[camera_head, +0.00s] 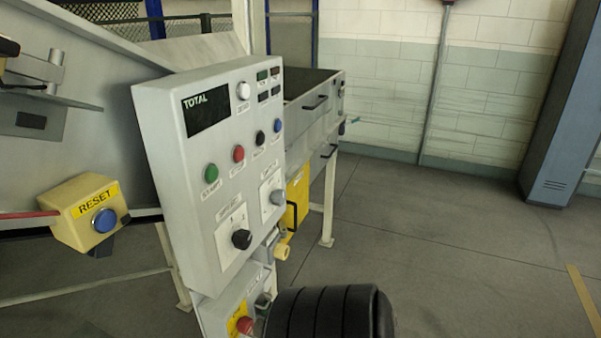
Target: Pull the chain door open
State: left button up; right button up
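I cannot make out a door with a chain for certain. A grey metal housing (314,122) stands behind the control panel. It has a black bar handle (315,103) on its upper side face and a second black handle (328,151) lower down. A yellow panel (298,198) with a dark handle sits below the housing, partly hidden by the control panel. Whether any of these is the chain door I cannot tell. Neither of my grippers is in view.
A grey control panel (212,165) with buttons and knobs fills the middle left. A yellow RESET box (90,212) with a blue button is at left. A black ribbed cylinder shows at bottom centre. A grey cabinet (563,110) stands at right. The floor (450,250) between is clear.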

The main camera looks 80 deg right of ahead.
aim_at(297, 200)
jog(key=z, duration=2.5)
